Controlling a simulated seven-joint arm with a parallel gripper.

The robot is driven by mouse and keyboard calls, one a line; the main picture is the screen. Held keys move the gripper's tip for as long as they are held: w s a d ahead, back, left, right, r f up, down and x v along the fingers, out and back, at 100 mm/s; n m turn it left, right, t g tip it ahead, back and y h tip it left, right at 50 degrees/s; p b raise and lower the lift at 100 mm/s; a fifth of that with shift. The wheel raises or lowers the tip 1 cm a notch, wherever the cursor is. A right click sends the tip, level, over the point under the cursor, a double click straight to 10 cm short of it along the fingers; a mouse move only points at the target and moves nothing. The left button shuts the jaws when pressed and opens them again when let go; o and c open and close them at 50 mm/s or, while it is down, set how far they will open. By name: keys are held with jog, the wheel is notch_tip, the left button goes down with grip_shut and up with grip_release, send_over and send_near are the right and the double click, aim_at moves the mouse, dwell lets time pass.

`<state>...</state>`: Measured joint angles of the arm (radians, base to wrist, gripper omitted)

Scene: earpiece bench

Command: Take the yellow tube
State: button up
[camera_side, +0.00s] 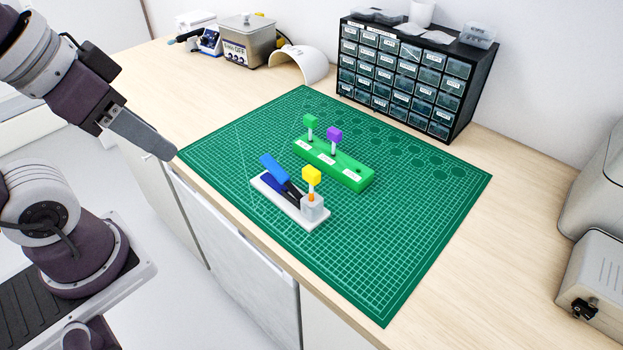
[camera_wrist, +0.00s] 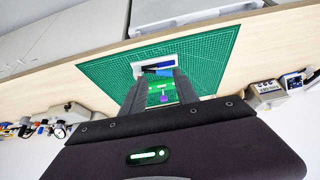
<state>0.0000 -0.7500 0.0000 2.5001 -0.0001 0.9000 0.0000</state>
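The yellow tube, with its yellow cube top (camera_side: 312,174) and a short orange part below, stands upright in the grey block at the end of a white base (camera_side: 275,200). A blue lever piece (camera_side: 272,167) rises from the same base. In the wrist view part of the white base (camera_wrist: 138,69) shows beyond the fingers, but I cannot make out the yellow tube there. My gripper (camera_side: 171,155) is above the mat's left edge in the side view, well apart from the tube. In the wrist view my gripper's fingers (camera_wrist: 155,85) are apart with nothing held between them.
A green rack (camera_side: 345,173) behind the white base holds a green-topped tube (camera_side: 311,121) and a purple-topped tube (camera_side: 334,135). Both stand on the green mat (camera_side: 400,240), whose right and front areas are clear. A black drawer cabinet (camera_side: 410,75) stands at the back.

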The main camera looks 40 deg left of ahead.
jog(key=shift+c, duration=0.5)
jog(key=w+m, duration=0.2)
jog(key=w+d+r+m+g, duration=0.1)
jog(key=w+m, duration=0.1)
jog(key=w+d+r+m+g, duration=0.1)
jog(key=w+m, duration=0.1)
jog(key=w, duration=0.1)
jog(key=shift+d+r, duration=0.15)
jog(key=shift+r, duration=0.1)
jog(key=m+g, duration=0.4)
jog(key=m, duration=0.8)
send_near(311, 170)
jog(key=shift+h, duration=0.4)
notch_tip(311, 170, down, 9)
jog(key=shift+s+r, duration=0.15)
jog(key=shift+c, duration=0.2)
grip_shut()
